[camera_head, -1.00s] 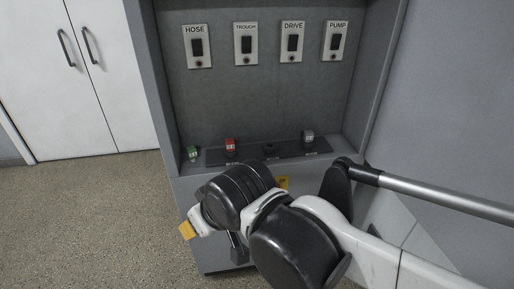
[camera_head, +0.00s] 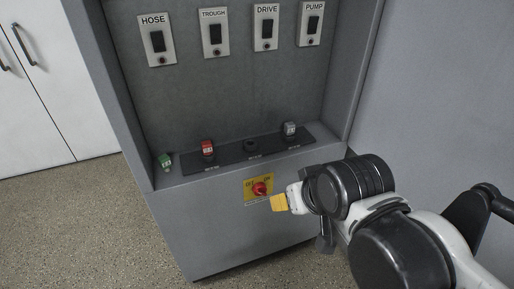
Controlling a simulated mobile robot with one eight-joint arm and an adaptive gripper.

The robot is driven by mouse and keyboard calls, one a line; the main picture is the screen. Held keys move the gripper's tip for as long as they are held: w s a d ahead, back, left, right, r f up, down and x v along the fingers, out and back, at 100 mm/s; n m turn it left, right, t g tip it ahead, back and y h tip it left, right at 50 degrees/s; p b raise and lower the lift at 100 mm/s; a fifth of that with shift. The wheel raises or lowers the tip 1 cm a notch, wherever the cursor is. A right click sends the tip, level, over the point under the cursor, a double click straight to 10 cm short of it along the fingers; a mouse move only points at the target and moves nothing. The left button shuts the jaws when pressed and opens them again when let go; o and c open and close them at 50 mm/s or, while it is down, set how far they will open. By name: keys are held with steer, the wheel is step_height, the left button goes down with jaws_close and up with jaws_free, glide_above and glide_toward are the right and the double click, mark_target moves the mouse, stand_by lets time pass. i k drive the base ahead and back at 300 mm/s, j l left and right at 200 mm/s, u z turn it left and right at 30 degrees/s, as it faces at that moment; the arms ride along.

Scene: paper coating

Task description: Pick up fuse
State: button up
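Three small fuse-like pieces stand in the grey cabinet's recess. A green fuse (camera_head: 166,161) is on the bare ledge at the left, beside the dark strip. A red fuse (camera_head: 208,148) and a grey fuse (camera_head: 290,129) sit on the dark strip (camera_head: 229,155). Between them is a dark round socket (camera_head: 250,146) with no coloured piece on it. My gripper (camera_head: 285,203), with a yellow piece at its tip, is in front of the cabinet, below and right of the fuses and apart from them. Its fingers are not clear enough to judge their opening.
Four labelled switch panels, HOSE (camera_head: 157,41), TROUGH (camera_head: 215,35), DRIVE (camera_head: 265,28) and PUMP (camera_head: 311,25), are on the recess's back wall. A red knob (camera_head: 260,188) on a yellow plate is on the cabinet front, close to my gripper. White cabinet doors (camera_head: 48,75) are at the left.

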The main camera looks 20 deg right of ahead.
mark_target(207, 148)
steer(key=i+l+u, duration=0.1)
steer(key=i+u, duration=0.2)
steer(key=u, duration=0.15)
steer(key=i+l+u, duration=0.2)
steer(key=u, duration=0.2)
steer(key=i+l+u, duration=0.3)
steer(key=u, duration=0.15)
steer(key=i, duration=0.05)
